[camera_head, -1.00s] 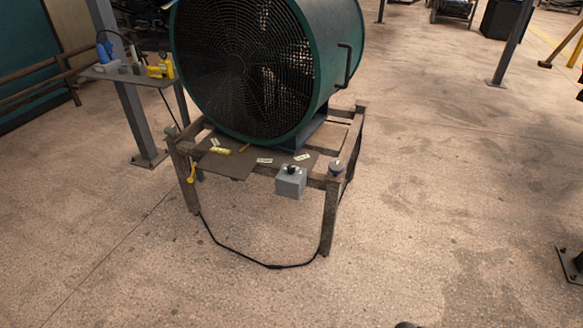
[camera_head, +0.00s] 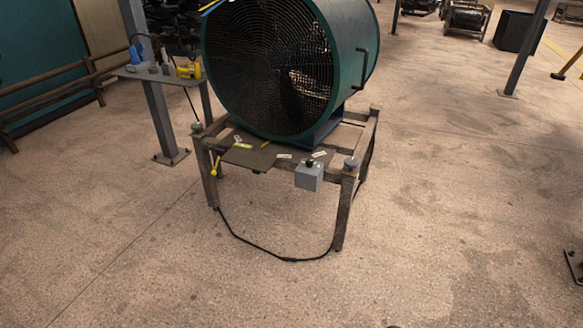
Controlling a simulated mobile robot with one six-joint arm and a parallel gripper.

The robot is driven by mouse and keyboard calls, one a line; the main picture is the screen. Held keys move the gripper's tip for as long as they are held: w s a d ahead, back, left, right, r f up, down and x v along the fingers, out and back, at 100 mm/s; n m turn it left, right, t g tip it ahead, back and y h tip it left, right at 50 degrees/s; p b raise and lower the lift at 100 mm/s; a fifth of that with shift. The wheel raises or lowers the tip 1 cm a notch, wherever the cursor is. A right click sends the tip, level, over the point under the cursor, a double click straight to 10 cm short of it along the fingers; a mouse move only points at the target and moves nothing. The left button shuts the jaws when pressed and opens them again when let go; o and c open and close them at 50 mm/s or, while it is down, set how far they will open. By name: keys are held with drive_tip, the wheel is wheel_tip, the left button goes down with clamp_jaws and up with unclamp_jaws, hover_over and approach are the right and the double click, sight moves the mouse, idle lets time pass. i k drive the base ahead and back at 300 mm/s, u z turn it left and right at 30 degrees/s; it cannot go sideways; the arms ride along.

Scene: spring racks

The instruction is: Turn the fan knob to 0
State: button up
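The large green drum fan (camera_head: 345,45) with a dark wire grille stands on a worn metal stand (camera_head: 342,215). A grey control box (camera_head: 309,178) is fixed at the front right of the stand. The small black fan knob (camera_head: 309,162) sits on top of the box. Its pointer and markings are too small to read. My gripper is not in view, and nothing touches the knob.
A black cable (camera_head: 270,257) hangs low under the stand. A side shelf (camera_head: 158,76) on a post holds a blue item and a yellow item. Concrete floor (camera_head: 450,230) is free in front and to the right. A post (camera_head: 522,50) stands at the back right.

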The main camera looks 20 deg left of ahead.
sight(310, 162)
drive_tip(key=u, duration=0.35)
drive_tip(key=k, duration=1)
drive_tip(key=u, duration=0.75)
drive_tip(key=i, duration=1.45)
drive_tip(key=z, duration=0.5)
drive_tip(key=i, duration=0.6)
drive_tip(key=z, duration=0.2)
